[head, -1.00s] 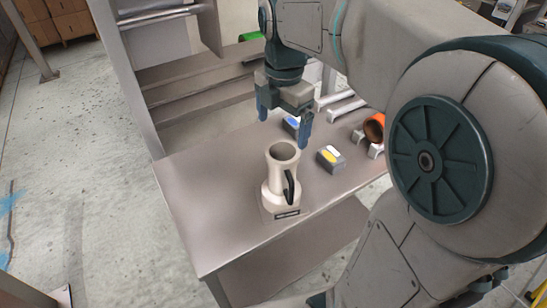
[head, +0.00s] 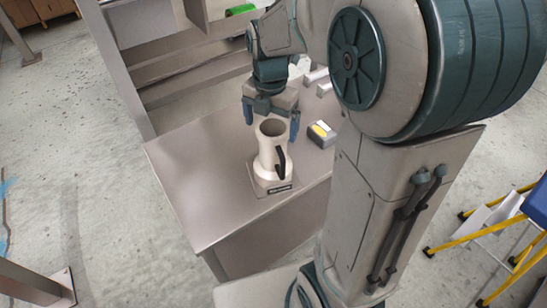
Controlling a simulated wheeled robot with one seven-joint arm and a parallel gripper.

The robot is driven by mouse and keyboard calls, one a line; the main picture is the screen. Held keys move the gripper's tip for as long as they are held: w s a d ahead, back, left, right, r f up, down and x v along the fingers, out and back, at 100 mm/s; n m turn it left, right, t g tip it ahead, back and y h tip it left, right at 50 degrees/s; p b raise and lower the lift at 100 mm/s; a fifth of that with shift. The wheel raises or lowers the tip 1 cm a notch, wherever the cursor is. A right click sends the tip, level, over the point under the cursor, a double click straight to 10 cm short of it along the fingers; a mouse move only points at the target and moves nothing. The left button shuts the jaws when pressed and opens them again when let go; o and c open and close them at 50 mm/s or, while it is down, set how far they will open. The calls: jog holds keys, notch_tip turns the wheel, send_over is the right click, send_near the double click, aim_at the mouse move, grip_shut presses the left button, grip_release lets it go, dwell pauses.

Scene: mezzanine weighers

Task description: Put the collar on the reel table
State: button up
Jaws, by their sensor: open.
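A beige jug-shaped piece with a black side handle (head: 267,158) stands upright on a square base plate with a dark label. It is on a grey-brown metal table (head: 195,175). I cannot tell whether this piece is the collar. My gripper (head: 271,116) is open, pointing down, with its two blue fingers apart. It is empty and appears just above or behind the jug's open mouth; the exact depth is unclear. I cannot identify the reel table for certain. My arm hides the right part of the table.
A small grey box with a yellow and white top (head: 322,134) sits right of the jug. A shelved metal frame (head: 165,70) with a green item (head: 240,10) stands behind. Yellow-legged steps (head: 500,250) are at the right. The table's left part is clear.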

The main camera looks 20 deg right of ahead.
aim_at(274, 157)
jog(key=f, duration=0.4)
jog(key=shift+w+d+f+p, duration=0.1)
jog(key=shift+d+f+p, duration=0.05)
jog(key=shift+d+p, duration=0.15)
jog(key=c, duration=2)
jog(key=shift+c, duration=0.2)
